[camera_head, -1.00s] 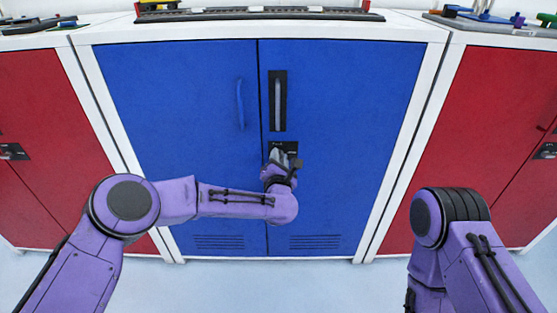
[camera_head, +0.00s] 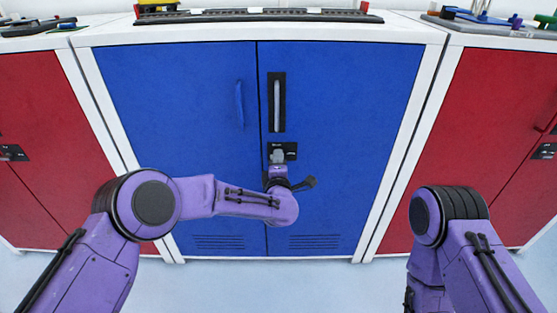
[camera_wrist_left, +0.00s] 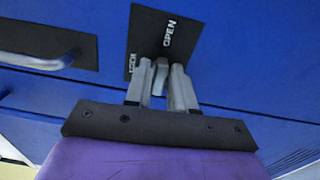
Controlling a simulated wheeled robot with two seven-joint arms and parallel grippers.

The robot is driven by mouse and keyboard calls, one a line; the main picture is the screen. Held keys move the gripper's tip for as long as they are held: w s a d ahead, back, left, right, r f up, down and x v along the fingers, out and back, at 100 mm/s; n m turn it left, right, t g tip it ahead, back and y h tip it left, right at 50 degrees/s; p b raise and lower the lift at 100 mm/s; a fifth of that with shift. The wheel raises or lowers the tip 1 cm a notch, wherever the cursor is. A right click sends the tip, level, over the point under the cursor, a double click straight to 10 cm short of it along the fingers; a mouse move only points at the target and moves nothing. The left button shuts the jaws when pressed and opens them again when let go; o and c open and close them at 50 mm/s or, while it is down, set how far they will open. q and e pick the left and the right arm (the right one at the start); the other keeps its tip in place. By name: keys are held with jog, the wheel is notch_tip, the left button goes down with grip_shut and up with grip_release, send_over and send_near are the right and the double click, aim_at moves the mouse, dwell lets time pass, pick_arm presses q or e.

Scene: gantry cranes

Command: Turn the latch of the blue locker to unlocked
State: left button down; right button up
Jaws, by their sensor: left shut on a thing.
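The blue locker (camera_head: 345,130) stands straight ahead with two closed doors. Its latch plate (camera_head: 291,147) is black and sits on the right door, below the handle. In the left wrist view the plate (camera_wrist_left: 150,35) carries the words OPEN and LOCK. My left gripper (camera_head: 278,157) is at the plate; in the left wrist view its two fingers (camera_wrist_left: 161,82) are shut on the grey latch (camera_wrist_left: 160,70). The head view hides most of the latch behind the gripper. My right gripper is out of view.
A black-backed handle (camera_head: 277,100) is above the latch, and a blue handle (camera_head: 240,104) is on the left door. Red lockers (camera_head: 480,110) flank the blue one. A crane model (camera_head: 260,14) lies on top. The floor in front is clear.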

pick_arm(q)
jog(key=shift+m, duration=0.4)
jog(key=c, duration=1.2)
grip_release()
jog(key=shift+o, duration=0.2)
jog(key=shift+s, duration=0.1)
jog(key=s+p, duration=0.1)
jog(key=s, duration=0.9)
jog(key=shift+s, duration=0.2)
jog(key=shift+d, duration=0.1)
